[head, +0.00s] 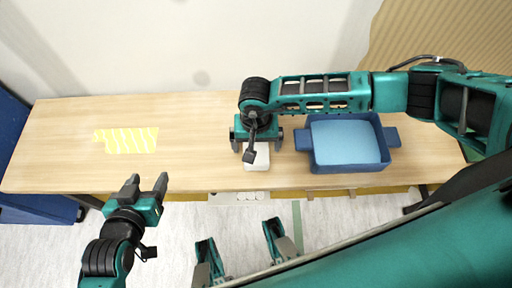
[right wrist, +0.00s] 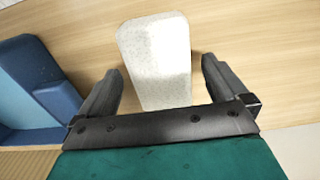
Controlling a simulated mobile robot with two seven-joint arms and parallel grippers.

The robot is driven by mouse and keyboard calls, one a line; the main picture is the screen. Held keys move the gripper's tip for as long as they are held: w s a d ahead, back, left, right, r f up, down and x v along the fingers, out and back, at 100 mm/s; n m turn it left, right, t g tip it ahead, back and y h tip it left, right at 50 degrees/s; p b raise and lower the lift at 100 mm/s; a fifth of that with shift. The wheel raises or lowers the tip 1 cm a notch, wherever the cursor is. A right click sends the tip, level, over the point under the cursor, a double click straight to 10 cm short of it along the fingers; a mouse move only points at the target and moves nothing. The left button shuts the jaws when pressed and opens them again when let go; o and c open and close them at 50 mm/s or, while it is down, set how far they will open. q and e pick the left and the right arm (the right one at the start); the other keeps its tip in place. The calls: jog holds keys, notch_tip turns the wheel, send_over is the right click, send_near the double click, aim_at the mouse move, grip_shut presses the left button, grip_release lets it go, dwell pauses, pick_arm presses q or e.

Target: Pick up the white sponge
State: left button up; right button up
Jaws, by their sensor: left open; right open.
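The white sponge (head: 257,158) lies on the wooden table near its front edge, left of the blue basin, partly hidden by my right gripper. In the right wrist view the white sponge (right wrist: 158,60) is a pale speckled block lying between the two fingers, with clear gaps on both sides. My right gripper (head: 257,142) is open above the sponge; its fingers (right wrist: 160,88) do not touch it. My left gripper (head: 147,184) is open and empty, at the front edge of the table on the left.
A blue basin (head: 391,137) with light blue content stands right of the sponge, close to my right arm; it also shows in the right wrist view (right wrist: 60,100). A yellow striped sheet (head: 127,140) lies on the left. The table (head: 200,125) between is clear.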

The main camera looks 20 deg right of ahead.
jog(key=shift+f, duration=0.65)
jog(key=c, duration=1)
